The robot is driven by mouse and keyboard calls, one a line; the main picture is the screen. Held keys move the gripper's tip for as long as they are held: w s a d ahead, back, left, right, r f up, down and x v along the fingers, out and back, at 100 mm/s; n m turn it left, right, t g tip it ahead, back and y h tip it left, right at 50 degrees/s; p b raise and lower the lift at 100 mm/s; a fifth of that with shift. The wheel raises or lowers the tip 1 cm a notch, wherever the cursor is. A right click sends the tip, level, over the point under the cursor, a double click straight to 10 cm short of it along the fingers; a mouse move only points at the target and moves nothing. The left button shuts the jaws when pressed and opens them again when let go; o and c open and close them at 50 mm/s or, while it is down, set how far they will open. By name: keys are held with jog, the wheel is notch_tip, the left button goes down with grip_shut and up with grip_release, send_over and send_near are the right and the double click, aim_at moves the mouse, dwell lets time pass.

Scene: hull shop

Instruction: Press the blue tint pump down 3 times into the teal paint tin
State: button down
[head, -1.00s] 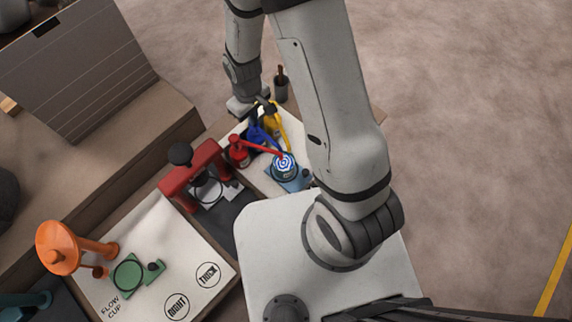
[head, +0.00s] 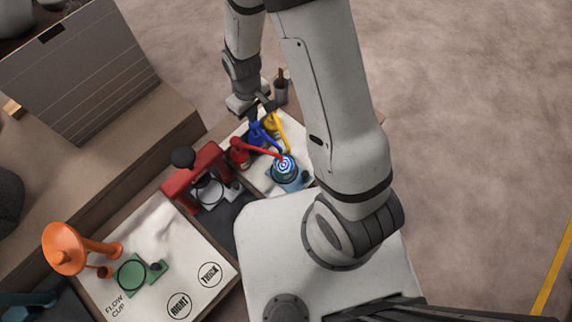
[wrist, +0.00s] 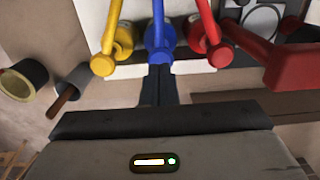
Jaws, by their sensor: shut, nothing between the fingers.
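The blue tint pump (head: 256,134) stands between the red pump (head: 240,153) and the yellow pump (head: 272,126). In the wrist view the blue pump's head (wrist: 158,42) is straight ahead of my fingertips. My gripper (head: 258,112) is shut and empty, right at the blue pump's head; I cannot tell whether it touches. The shut fingers also show in the wrist view (wrist: 158,72). The teal paint tin (head: 289,183) stands where the pump spouts meet, with a blue-and-white ringed target on top. The spout tips partly cover the tin's top.
A dark cup with a brown handle (head: 281,92) stands behind the pumps. A red press-like stand (head: 192,178) is to their left. Open floor lies right.

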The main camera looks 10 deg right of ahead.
dwell(0.4)
jog(key=shift+r+p, duration=1.9)
jog(key=shift+r, duration=1.1)
jog(key=s+d+r+m+t, duration=0.1)
jog(key=d+r+m, duration=0.15)
jog(key=r, duration=0.55)
jog(key=s+d+r+m+t, duration=0.1)
jog(key=s+d+r, duration=0.1)
jog(key=d+r, duration=0.35)
jog(key=s+d+r+m+t, duration=0.1)
jog(key=s+d+r+m, duration=0.2)
jog(key=s+r, duration=0.6)
notch_tip(320, 180, up, 3)
jog(key=shift+s+d+f, duration=0.1)
jog(key=shift+s+d, duration=0.3)
jog(key=shift+d, duration=0.4)
